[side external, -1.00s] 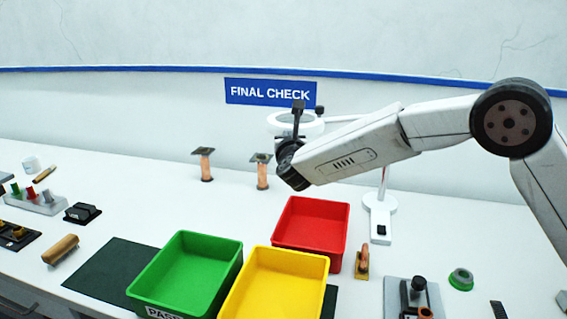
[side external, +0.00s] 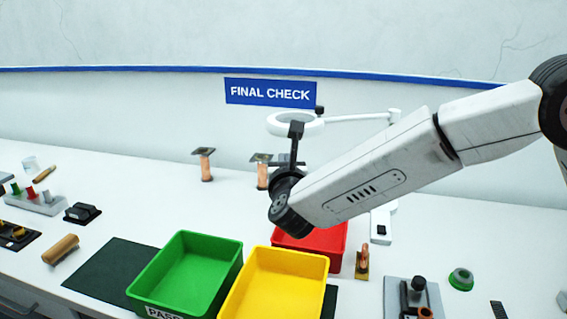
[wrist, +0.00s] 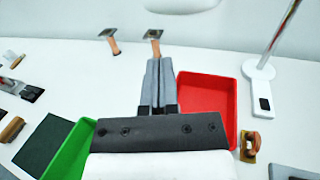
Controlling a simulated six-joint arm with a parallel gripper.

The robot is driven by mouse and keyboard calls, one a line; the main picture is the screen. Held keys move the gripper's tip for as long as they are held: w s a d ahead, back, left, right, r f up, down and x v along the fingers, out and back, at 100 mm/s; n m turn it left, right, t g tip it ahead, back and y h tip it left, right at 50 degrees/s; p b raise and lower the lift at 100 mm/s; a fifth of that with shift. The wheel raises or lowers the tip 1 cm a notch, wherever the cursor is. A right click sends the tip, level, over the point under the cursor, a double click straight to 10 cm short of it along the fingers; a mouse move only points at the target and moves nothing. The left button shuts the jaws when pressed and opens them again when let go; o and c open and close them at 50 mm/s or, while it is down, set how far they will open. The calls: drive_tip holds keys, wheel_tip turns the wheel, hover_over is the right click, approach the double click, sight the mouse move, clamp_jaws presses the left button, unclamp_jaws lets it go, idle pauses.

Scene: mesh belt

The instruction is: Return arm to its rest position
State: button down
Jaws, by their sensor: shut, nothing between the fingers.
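My gripper (wrist: 158,62) is shut and empty in the wrist view, its two grey fingers side by side and pointing away over the bench. In the side view its fingers are mostly hidden by my dark wrist, which is raised above the red tray. The red tray (side external: 318,258) is partly covered by my arm there; in the wrist view the red tray (wrist: 212,105) lies just right of the fingers. My forearm slopes down to the left from the right edge of the side view.
A green tray (side external: 165,280) and a yellow tray (side external: 250,300) stand in front. Two copper posts (side external: 206,170) stand behind. A white magnifier lamp (side external: 345,119) rises close behind my arm. Small parts and fixtures lie at both sides. Open bench lies at the back left.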

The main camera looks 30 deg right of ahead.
drive_tip(key=shift+s+a, duration=0.15)
drive_tip(key=shift+s, duration=0.1)
drive_tip(key=s+d+f+n+g+y, duration=0.3)
drive_tip(key=s+d+f+n+y, duration=0.15)
drive_tip(key=n, duration=0.95)
drive_tip(key=s+d+f+n+g+y, duration=0.2)
drive_tip(key=s+d+f+n+y, duration=0.25)
drive_tip(key=n, duration=0.85)
drive_tip(key=s+d+f+n+g, duration=0.3)
drive_tip(key=s+f+n+g, duration=0.1)
drive_tip(key=s+n, duration=0.3)
drive_tip(key=s+d+f+n+g, duration=0.4)
drive_tip(key=s+n, duration=0.3)
drive_tip(key=s, duration=0.2)
drive_tip(key=shift+s+d+f+h, duration=0.15)
drive_tip(key=shift+d+f+h, duration=0.2)
drive_tip(key=shift+f, duration=0.45)
